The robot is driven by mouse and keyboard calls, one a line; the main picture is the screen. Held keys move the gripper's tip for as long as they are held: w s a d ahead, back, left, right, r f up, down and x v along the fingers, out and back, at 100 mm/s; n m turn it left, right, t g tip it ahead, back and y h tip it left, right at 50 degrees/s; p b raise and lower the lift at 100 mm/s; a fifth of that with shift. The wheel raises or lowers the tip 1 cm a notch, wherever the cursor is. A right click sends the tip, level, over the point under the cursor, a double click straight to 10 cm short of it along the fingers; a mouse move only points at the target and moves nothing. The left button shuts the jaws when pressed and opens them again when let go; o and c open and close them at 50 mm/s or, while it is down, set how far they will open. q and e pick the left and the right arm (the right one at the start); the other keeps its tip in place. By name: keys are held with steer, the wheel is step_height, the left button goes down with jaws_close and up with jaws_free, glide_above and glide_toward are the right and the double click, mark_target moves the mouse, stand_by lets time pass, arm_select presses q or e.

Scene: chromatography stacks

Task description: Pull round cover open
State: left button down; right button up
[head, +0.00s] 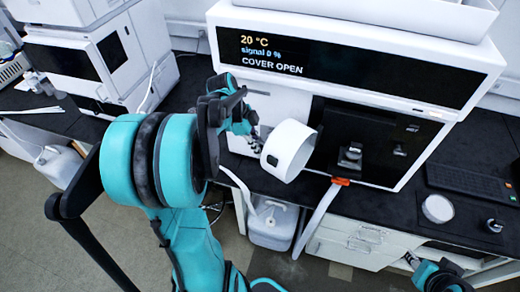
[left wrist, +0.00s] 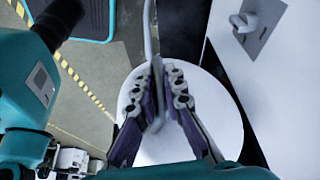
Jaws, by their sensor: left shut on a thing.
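The round cover (head: 288,152) is a short white drum that stands out from the front of the white instrument (head: 365,52), turned away from its black front panel (head: 372,135). My left gripper (head: 257,139) is at the cover's left side, shut on it. In the left wrist view the cover is a wide white disc (left wrist: 218,122) behind the fingers (left wrist: 160,105), with a thin grey part between them. The fingers hide some of the contact. My right gripper (head: 414,260) shows partly at the lower right, away from the cover; its finger state is unclear.
The instrument's display (head: 270,53) reads "COVER OPEN". A dark knob (head: 350,156) sits on the exposed panel. A white hose with an orange clip (head: 340,181) hangs below. A keyboard (head: 470,182) and a white round dish (head: 438,208) lie on the bench at right.

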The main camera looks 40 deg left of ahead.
arm_select(q)
steer(key=shift+s+a, duration=0.1)
steer(key=c, duration=1.9)
jaws_free()
steer(key=o, duration=0.3)
steer(key=shift+r, duration=0.2)
steer(key=v, duration=1.1)
steer(key=shift+a+r, duration=0.2)
steer(key=shift+r, duration=0.05)
steer(key=shift+s+f, duration=0.1)
steer(key=shift+s, duration=0.05)
